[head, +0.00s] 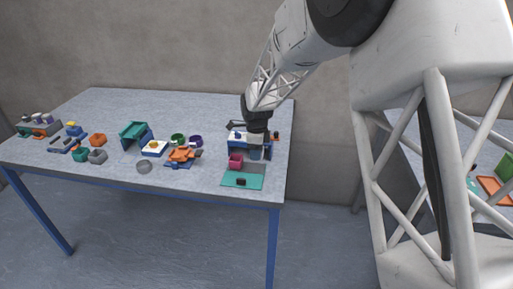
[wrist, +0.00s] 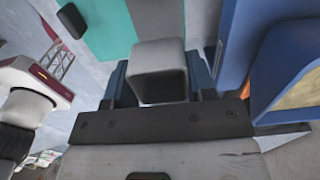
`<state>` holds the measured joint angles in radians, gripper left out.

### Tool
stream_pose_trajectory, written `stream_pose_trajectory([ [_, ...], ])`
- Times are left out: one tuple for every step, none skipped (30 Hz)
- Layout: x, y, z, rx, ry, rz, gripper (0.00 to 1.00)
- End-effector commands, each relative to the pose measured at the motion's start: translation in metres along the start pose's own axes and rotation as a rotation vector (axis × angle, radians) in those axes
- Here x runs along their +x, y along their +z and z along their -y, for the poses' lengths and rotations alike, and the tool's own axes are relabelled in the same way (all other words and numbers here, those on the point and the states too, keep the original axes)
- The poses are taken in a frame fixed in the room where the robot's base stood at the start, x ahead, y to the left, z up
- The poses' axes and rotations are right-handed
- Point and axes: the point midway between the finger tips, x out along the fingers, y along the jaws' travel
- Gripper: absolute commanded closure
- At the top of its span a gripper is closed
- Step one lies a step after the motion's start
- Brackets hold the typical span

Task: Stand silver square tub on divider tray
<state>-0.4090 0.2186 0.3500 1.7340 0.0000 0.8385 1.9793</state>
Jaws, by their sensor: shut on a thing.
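My gripper (wrist: 160,84) is shut on a small grey, silver-looking square tub (wrist: 160,58), with a dark blue finger on each side of it. In the head view my gripper (head: 257,140) hangs over the right part of the table, and the tub in it is too small to make out. Below it lie a grey patch (head: 255,168) and a teal panel (head: 230,180), which also shows in the wrist view (wrist: 108,28). I cannot tell for sure which thing is the divider tray, nor whether the tub touches anything beneath.
A blue-walled thing (wrist: 233,45) stands close to the right of the tub. A magenta tub (head: 235,161) is beside my gripper, and a black block (head: 241,182) sits on the teal panel. Several coloured tubs and stands fill the table's middle and left; its back is clear.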

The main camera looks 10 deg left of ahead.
Motion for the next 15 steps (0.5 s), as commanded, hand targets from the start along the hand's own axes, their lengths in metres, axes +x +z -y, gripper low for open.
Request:
stream_pose_trajectory([
  [0.004,0.0,0.0,0.0,0.001,-0.001,0.73],
  [0.007,0.0,0.0,0.0,0.002,-0.001,0.73],
  [0.01,0.0,0.0,0.0,0.002,-0.001,0.73],
  [0.012,0.0,0.0,0.0,0.001,-0.001,0.73],
  [0.014,0.0,0.0,0.0,0.001,-0.001,0.73],
  [0.017,0.0,0.0,0.0,0.001,0.0,0.73],
  [0.019,0.0,0.0,0.0,0.001,0.0,0.73],
  [0.022,0.0,0.0,0.0,0.001,0.0,0.73],
  [0.025,0.0,0.0,0.0,0.001,0.0,0.73],
  [0.027,0.0,-0.001,0.0,0.001,-0.001,0.73],
  [0.029,0.0,-0.001,0.0,0.001,-0.001,0.73],
  [0.032,0.0,-0.001,0.0,0.002,-0.001,0.73],
  [0.033,0.0,-0.001,0.0,0.002,-0.001,0.73],
  [0.035,0.0,0.0,0.0,0.002,-0.001,0.73],
  [0.037,0.0,0.0,0.0,0.001,-0.001,0.73],
])
